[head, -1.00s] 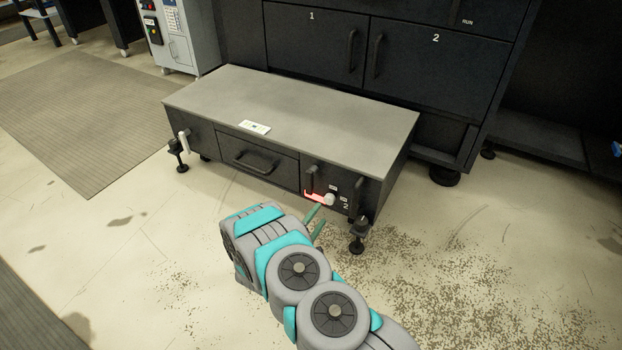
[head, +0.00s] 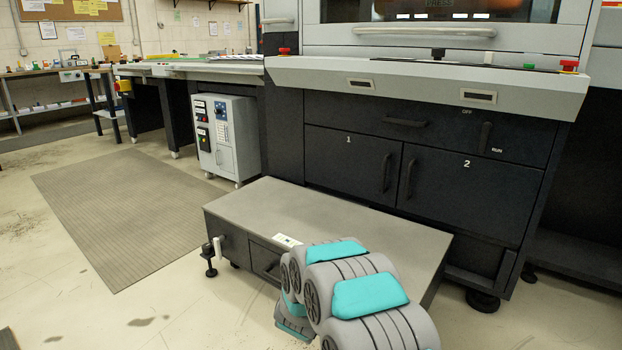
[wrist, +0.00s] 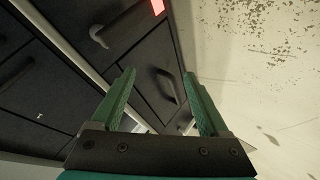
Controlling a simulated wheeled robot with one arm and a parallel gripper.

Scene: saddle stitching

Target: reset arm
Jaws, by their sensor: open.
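My gripper (wrist: 162,98) shows in the wrist view as two green fingers spread apart on a dark mount, with nothing between them. Beyond the fingers is the dark front of a low cabinet with a handle (wrist: 166,86). The gripper fingers are hidden there.
The large machine (head: 430,178) with doors 1 and 2 stands behind the low cabinet. A grey control box (head: 226,140) stands left of it. A ribbed mat (head: 125,210) lies on the floor at left. The floor at front left is clear.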

